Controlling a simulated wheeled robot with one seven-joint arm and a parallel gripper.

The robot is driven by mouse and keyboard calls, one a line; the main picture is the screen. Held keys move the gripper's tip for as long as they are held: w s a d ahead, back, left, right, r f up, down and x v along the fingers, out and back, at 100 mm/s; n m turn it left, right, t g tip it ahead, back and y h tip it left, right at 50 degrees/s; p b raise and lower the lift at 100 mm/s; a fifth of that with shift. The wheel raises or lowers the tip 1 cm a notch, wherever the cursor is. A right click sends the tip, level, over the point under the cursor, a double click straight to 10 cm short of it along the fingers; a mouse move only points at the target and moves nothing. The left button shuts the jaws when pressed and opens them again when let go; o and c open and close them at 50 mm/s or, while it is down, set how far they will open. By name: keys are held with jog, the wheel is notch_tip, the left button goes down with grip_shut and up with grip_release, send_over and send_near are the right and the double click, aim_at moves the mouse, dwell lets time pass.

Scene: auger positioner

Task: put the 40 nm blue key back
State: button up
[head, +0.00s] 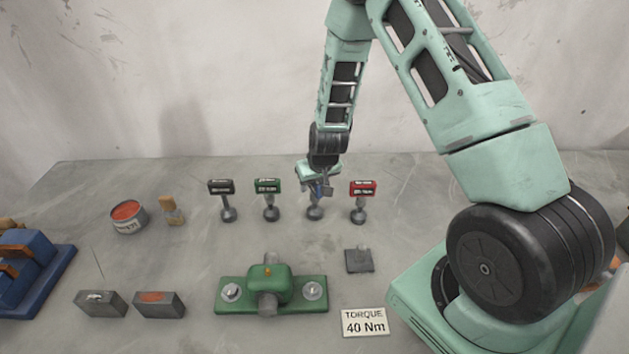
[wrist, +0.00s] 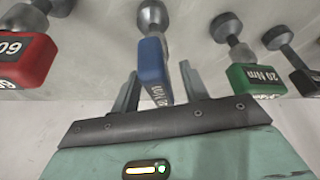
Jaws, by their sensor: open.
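The blue key (wrist: 152,62) stands on a round metal post (head: 315,212), in the row between the green key (head: 267,187) and the red key (head: 363,188). Its blue head is mostly hidden by my gripper in the head view. My gripper (head: 317,188) is over it, pointing down. In the wrist view, my gripper (wrist: 160,82) is open, with one finger on each side of the blue head. I see small gaps, and cannot tell if either finger touches it. Part of the label on the blue head shows but is cut off.
A black key (head: 221,187) stands at the left of the row. A green fixture (head: 270,294) with a shaft sits in front, beside a small grey block (head: 359,260) and a "TORQUE 40 Nm" sign (head: 365,322). A red-filled tin (head: 128,216) and a blue vise-like device (head: 30,268) are at left.

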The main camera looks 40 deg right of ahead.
jog(key=shift+r, duration=0.25)
jog(key=b+v, duration=0.4)
jog(key=v, duration=0.8)
jog(key=s+a+r+n+g+y, duration=0.1)
jog(key=s+a+r+n, duration=0.2)
jog(key=s+a, duration=0.5)
jog(key=s+a+r+n+g+y, duration=0.1)
jog(key=s+a+r+n+y, duration=0.2)
jog(key=a, duration=0.9)
jog(key=s+a+r+n+g+h, duration=0.1)
jog(key=s+a+n, duration=0.1)
jog(key=s, duration=0.6)
jog(key=s+a+r+n+g+h, duration=0.1)
jog(key=s+a+n, duration=0.1)
jog(key=s, duration=0.6)
jog(key=shift+a+p, duration=0.3)
jog(key=shift+a, duration=0.45)
jog(key=shift+r, duration=0.1)
notch_tip(320, 180, down, 7)
jog(key=b, duration=0.7)
